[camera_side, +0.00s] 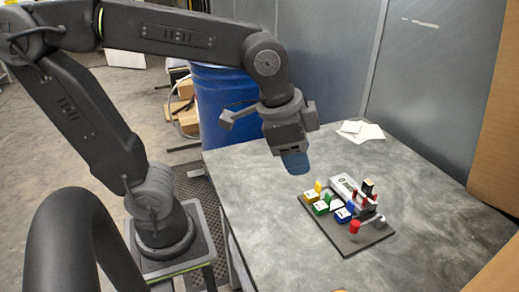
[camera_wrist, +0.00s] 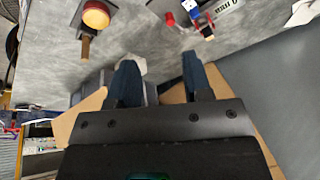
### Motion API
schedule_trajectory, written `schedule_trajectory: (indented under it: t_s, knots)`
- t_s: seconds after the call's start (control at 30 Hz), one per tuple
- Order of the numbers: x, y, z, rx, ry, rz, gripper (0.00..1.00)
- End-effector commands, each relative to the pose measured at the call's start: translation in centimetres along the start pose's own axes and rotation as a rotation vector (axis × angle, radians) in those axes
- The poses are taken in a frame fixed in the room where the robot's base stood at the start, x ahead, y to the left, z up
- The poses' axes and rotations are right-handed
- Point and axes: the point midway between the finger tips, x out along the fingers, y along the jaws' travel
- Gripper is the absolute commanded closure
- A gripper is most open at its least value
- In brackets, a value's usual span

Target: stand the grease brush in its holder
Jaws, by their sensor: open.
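My gripper (camera_side: 295,163) hangs over the grey table, its blue fingers pointing down; in the wrist view (camera_wrist: 158,72) the two fingers stand apart with nothing held between them. A round orange-red piece (camera_wrist: 96,14) with a brown stick (camera_wrist: 85,48) lies at the top left of the wrist view, apart from my fingers. The stick looks like a handle, but I cannot tell whether this is the grease brush. I cannot make out the brush holder for certain in either view.
A dark board (camera_side: 351,240) with several coloured blocks and a red knob (camera_side: 355,227) sits right of my gripper. White papers (camera_side: 361,131) lie at the back. A blue drum (camera_side: 217,105) stands behind the table. The table's left front is clear.

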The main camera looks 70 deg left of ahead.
Motion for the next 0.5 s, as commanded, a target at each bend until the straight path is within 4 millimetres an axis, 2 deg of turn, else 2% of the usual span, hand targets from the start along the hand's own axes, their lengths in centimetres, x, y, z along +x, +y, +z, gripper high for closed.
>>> schedule_trajectory:
  t_s: [0.03,0.1,0.2,0.3,0.5]
  knots:
    - [-0.3,-1.0,1.9,-0.115,0.031,-0.030,0.55]
    - [-0.4,-1.8,3.9,-0.247,0.063,-0.059,0.55]
    - [-0.3,-2.4,5.9,-0.387,0.100,-0.090,0.55]
    - [-0.1,-2.7,7.0,-0.468,0.122,-0.108,0.55]
    - [0.0,-2.7,7.4,-0.500,0.130,-0.113,0.55]
